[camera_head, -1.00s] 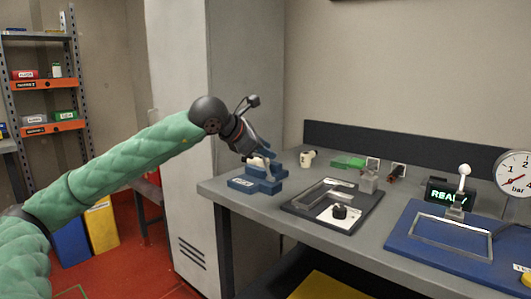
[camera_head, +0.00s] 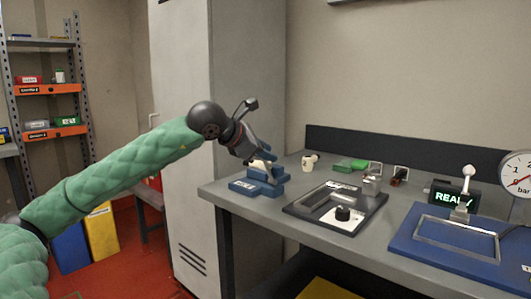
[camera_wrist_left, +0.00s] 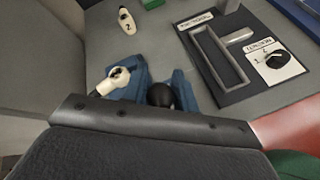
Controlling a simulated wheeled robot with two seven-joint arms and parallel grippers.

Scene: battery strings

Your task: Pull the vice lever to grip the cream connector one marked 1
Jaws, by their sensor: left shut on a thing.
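The blue vice (camera_head: 272,187) stands at the near left corner of the grey bench. It also shows in the left wrist view (camera_wrist_left: 133,78), where a cream connector (camera_wrist_left: 113,84) with a dark opening lies at its left jaw. Its marking cannot be read. The black round knob of the vice lever (camera_wrist_left: 161,94) shows between the blue parts, partly hidden by my gripper's dark body. My left gripper (camera_head: 257,156) is over the vice, shut on the lever; its fingertips are mostly hidden. My right gripper is not in view.
Another cream connector, marked 2 (camera_wrist_left: 127,21), stands behind the vice. A dark terminal tray (camera_head: 368,202) lies to the right, then a blue mat (camera_head: 420,237) with a metal frame and a READY display (camera_head: 453,196). A tall grey cabinet (camera_head: 185,200) is close on the left.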

